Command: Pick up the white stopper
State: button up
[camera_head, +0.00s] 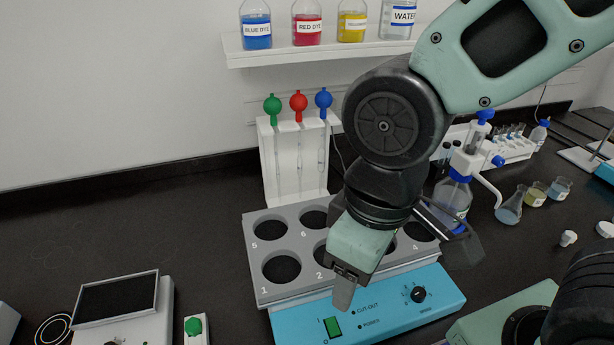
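A small white stopper (568,238) lies on the dark bench at the right. A second small white piece (605,229) sits close to its right, at the picture's edge; I cannot tell whether it is also a stopper. My gripper (345,291) points down over the front of the grey numbered rack, far to the left of the stopper. Its fingers show nearly edge-on, so the gap between them is hidden. I see nothing held in it.
The grey rack (250,262) sits on a blue heater unit (385,312). A shelf (240,58) of dye bottles hangs behind. Bare bench lies around the stopper.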

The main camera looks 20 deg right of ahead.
aim_at(568, 237)
jog(key=k+l+z, duration=0.1)
jog(key=z, duration=0.3)
jog(key=k+l+z, duration=0.1)
jog(key=z, duration=0.25)
jog(key=l+z, duration=0.2)
jog(key=z, duration=0.2)
jog(key=k+l+z, duration=0.1)
jog(key=z, duration=0.25)
